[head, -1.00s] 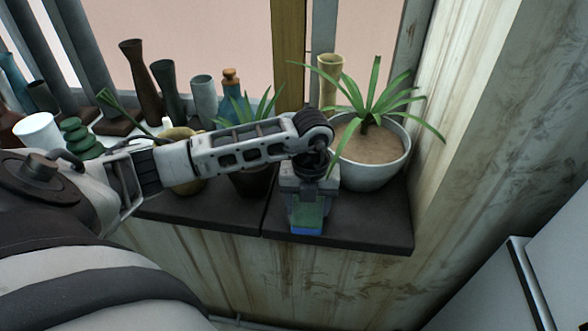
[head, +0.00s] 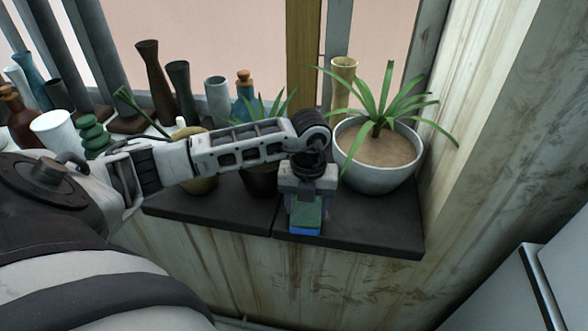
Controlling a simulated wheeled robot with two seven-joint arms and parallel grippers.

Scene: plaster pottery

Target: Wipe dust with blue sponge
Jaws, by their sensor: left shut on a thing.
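My left gripper (head: 306,205) comes in from the left over the dark windowsill shelf (head: 385,238). It is shut on a sponge (head: 305,231), which shows a blue lower edge and a green upper part. The sponge is at the front edge of the shelf, below and in front of the white plant pot. I cannot tell whether its underside touches the shelf. I cannot make out any dust on the shelf. My right gripper is not in view.
A white pot (head: 378,165) with a spiky plant stands right of the gripper. A dark pot (head: 262,180) with a plant stands behind my arm. Several vases, including a brown one (head: 152,82), and a white cup (head: 56,132) fill the left. The shelf's front right is clear. A wooden wall (head: 475,120) borders the right.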

